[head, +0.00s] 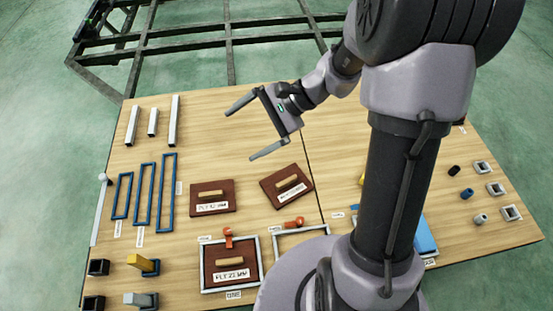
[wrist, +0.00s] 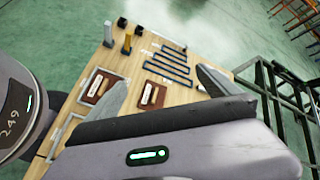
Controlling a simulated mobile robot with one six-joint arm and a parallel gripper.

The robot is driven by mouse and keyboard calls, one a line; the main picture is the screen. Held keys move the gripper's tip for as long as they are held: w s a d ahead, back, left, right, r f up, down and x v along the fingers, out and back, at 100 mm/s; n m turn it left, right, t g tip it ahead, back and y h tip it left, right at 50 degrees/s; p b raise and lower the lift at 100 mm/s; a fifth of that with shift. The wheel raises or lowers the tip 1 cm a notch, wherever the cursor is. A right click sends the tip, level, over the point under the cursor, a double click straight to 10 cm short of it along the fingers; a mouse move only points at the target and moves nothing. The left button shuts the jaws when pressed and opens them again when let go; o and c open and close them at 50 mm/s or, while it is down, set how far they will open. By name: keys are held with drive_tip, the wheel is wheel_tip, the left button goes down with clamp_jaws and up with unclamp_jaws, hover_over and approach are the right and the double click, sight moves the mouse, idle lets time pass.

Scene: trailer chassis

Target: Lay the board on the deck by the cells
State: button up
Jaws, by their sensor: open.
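Three brown boards, each with a wooden handle and a white label, show in the head view. One board (head: 198,205) lies left of centre on the wooden top. Another board (head: 271,188) lies turned at an angle near the seam. The third board (head: 214,252) lies inside a grey frame at the front. I cannot tell which is the task's board, or which things are the cells. My gripper (head: 240,134) is open and empty, above the rear part of the wooden top, apart from the boards. Its fingers also show in the wrist view (wrist: 163,88). My arm hides part of the right side.
Blue rectangular frames (head: 144,195) and white bars (head: 152,122) lie at the left. An empty grey frame (head: 300,232) lies at the front. Small square rings (head: 496,188) sit at the right. A dark metal chassis (head: 180,42) stands behind. The wood behind the boards is clear.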

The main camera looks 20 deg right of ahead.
drive_tip(key=s+r+n+t+h, duration=0.1)
drive_tip(key=s+r+n+h, duration=0.3)
drive_tip(key=s, duration=0.5)
drive_tip(key=s+r+n+t+h, duration=0.2)
drive_tip(key=s+r+n+h, duration=0.2)
drive_tip(key=s+r, duration=0.4)
drive_tip(key=shift+s+d+r+n, duration=0.15)
drive_tip(key=shift+s+d+n, duration=0.2)
drive_tip(key=shift+s, duration=0.1)
